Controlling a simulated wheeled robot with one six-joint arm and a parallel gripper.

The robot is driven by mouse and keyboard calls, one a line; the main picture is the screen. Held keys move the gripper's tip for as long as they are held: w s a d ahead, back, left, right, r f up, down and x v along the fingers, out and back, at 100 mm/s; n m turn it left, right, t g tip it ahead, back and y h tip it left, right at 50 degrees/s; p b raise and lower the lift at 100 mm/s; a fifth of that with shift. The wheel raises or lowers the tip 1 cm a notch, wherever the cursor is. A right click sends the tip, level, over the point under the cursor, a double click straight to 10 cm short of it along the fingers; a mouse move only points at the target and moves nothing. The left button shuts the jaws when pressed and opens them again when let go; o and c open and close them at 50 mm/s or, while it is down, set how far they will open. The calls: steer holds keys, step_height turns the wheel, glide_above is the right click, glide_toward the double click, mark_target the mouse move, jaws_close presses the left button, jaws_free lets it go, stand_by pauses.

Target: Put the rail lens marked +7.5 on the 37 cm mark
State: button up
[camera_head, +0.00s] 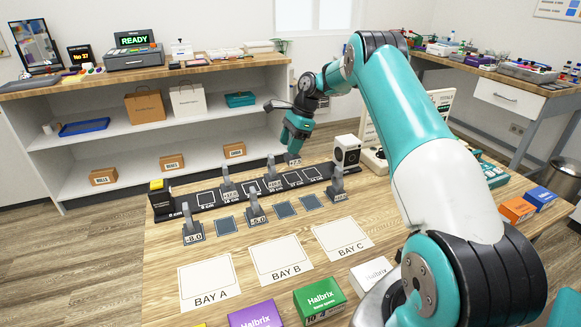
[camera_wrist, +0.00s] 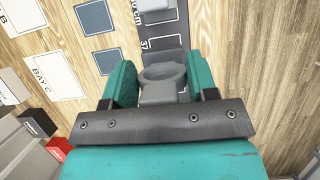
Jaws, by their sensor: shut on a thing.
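My gripper (camera_head: 294,147) is shut on a grey rail lens (camera_head: 294,160). Its small tag seems to start with +7, but I cannot read it fully. In the wrist view the lens's grey ring (camera_wrist: 163,74) sits between the teal fingers of my gripper (camera_wrist: 163,88). The black rail (camera_head: 206,207) runs across the table. Its 37 mark (camera_wrist: 145,45) shows in the wrist view, beside an outlined square just ahead of the held lens. The lens appears over or close to the rail; whether it touches is unclear.
Other lenses stand on the rail (camera_head: 228,187) (camera_head: 270,172). Lenses marked -8.0 (camera_head: 192,228) and -5.0 (camera_head: 256,212) stand in front, with another lens (camera_head: 337,185) to their right. A white speaker-like box (camera_head: 346,150) stands at the rail's right end. Bay cards (camera_head: 279,260) lie nearer.

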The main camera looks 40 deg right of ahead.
mark_target(290, 160)
steer(key=shift+f, duration=3)
steer(key=shift+f, duration=0.1)
steer(key=o, duration=1)
